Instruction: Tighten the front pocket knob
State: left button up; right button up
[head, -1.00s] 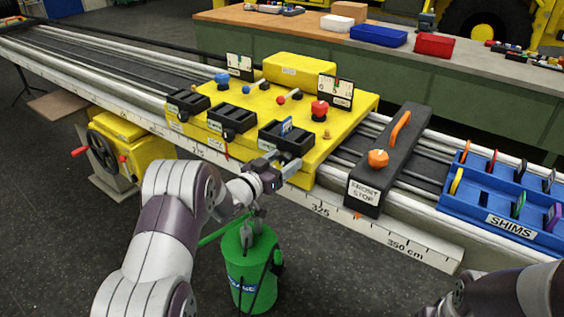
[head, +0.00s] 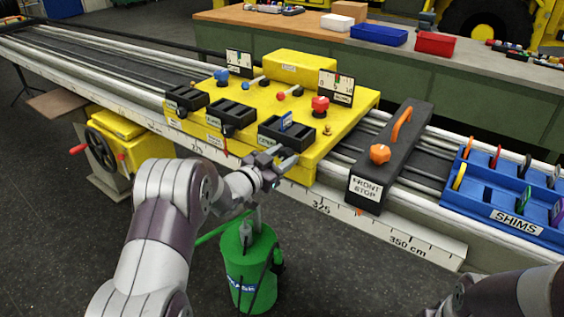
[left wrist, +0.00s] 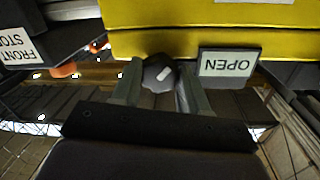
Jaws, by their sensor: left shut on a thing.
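The front pocket (head: 290,135) is a black open box at the near right corner of the yellow carriage, with a blue piece (head: 286,121) standing in it. My left gripper (head: 284,157) is at the carriage's near side, just below this pocket. In the left wrist view, the dark grey knob (left wrist: 158,73) with a pale mark lies between the two fingers of my left gripper (left wrist: 158,85), which is shut on it. A label (left wrist: 228,64) reading OPEN, upside down, is beside the knob. In the head view the gripper hides the knob. My right arm shows at the bottom right, its fingertips out of sight.
The black front stop (head: 390,165) with an orange knob (head: 380,154) stands on the rail right of the carriage. A blue shims tray (head: 508,195) is farther right. A green canister (head: 248,265) stands on the floor below my left gripper.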

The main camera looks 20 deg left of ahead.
pick_arm(q)
jog(key=m+b, duration=0.2)
jog(key=m, duration=0.1)
jog(key=m+b, duration=0.1)
jog(key=shift+f, duration=0.25)
jog(key=m+b, duration=0.4)
jog(key=b, duration=0.1)
jog(key=m+y+b, duration=0.1)
jog(key=m+b, duration=0.4)
jog(key=shift+d+f+y, duration=0.15)
jog(key=shift+f+y, duration=0.05)
jog(key=shift+y, duration=0.1)
jog(key=shift+m+t+y+b, duration=0.25)
jog(key=shift+m+y+b, duration=0.05)
jog(key=shift+m+b, duration=3.15)
jog(key=shift+m+t+y+b, duration=0.3)
jog(key=shift+m+b, duration=2.75)
jog(key=shift+b, duration=0.75)
jog(key=shift+r, duration=0.1)
jog(key=o, duration=1.1)
jog(key=shift+c, duration=0.2)
jog(key=shift+r, duration=0.1)
